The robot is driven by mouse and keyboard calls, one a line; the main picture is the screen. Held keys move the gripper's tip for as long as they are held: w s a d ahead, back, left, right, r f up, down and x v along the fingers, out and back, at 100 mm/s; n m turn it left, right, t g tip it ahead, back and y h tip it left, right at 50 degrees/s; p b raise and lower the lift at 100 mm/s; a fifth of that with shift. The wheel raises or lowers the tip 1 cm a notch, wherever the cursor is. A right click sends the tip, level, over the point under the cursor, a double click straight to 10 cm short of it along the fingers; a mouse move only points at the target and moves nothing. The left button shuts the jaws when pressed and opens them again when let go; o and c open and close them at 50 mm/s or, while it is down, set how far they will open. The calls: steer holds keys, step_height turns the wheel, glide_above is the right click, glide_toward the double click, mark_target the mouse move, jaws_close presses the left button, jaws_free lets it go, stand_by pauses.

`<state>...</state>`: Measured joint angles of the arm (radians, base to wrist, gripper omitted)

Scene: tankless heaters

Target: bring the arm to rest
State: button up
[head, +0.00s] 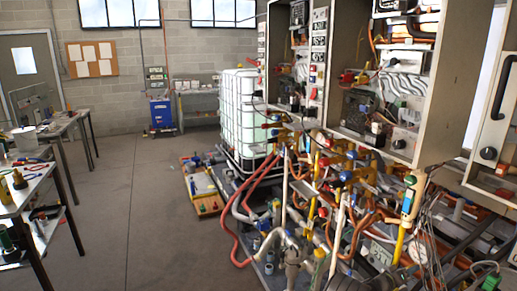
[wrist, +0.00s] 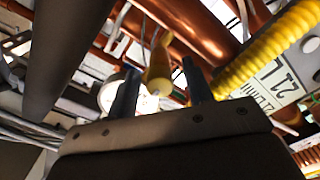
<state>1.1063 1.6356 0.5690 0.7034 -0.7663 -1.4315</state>
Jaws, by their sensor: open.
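My gripper (wrist: 160,82) shows in the wrist view with its two dark fingers apart. It holds nothing that I can see. A yellow tapered part (wrist: 159,68) shows between the fingers, beyond them. I cannot tell how far off it is. I cannot make out my arm or gripper in the head view.
In the wrist view, copper pipes (wrist: 195,30) and a yellow corrugated hose (wrist: 265,45) are close by. In the head view, open heater cabinets (head: 450,85) and tangled pipes fill the right. A white caged tank (head: 242,115) stands behind. The floor (head: 130,215) at centre left is clear.

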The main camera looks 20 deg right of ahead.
stand_by(0.4)
steer(key=a, duration=1.7)
steer(key=d, duration=1.7)
steer(key=shift+d, duration=0.2)
steer(key=m, duration=1.1)
